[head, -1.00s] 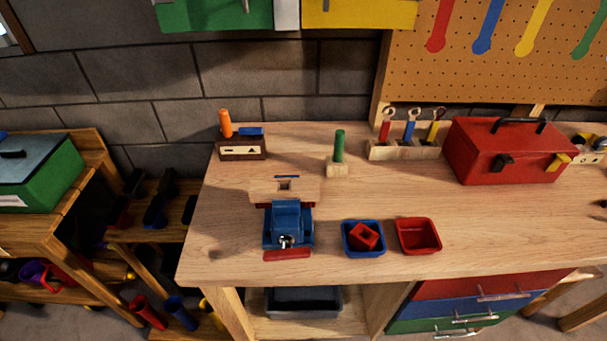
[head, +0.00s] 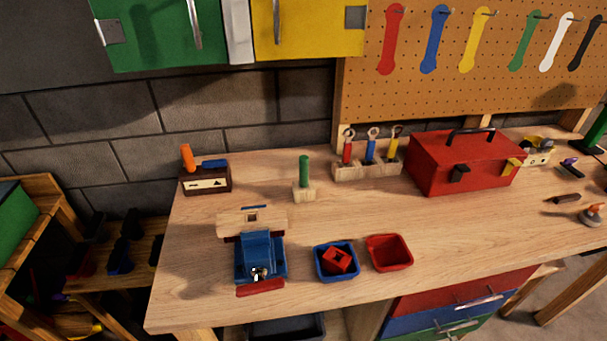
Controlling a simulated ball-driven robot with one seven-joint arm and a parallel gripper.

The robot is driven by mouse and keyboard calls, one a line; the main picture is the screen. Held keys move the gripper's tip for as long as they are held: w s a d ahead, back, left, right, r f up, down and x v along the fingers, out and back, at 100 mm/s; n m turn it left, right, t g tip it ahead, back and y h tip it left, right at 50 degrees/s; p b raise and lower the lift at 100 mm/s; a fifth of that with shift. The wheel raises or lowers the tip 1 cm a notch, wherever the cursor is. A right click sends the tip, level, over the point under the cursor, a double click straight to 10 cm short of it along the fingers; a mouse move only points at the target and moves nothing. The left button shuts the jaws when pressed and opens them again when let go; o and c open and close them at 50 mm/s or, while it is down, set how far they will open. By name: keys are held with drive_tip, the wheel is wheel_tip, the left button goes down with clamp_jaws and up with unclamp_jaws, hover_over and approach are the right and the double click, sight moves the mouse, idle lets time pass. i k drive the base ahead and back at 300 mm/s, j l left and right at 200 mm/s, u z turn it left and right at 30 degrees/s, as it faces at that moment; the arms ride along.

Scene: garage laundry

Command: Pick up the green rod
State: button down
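The green rod (head: 304,170) stands upright in a small pale wooden block (head: 304,193) on the workbench (head: 420,240).
A blue tray (head: 337,275) with a red block and an empty red tray (head: 390,266) lie nearby. A tool holder (head: 352,171) and red toolbox (head: 463,163) stand right; a brown box (head: 206,180) left.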

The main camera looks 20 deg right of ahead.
sight(304, 159)
drive_tip(key=l+u, duration=1.4)
drive_tip(key=k+l, duration=0.05)
drive_tip(key=l, duration=0.05)
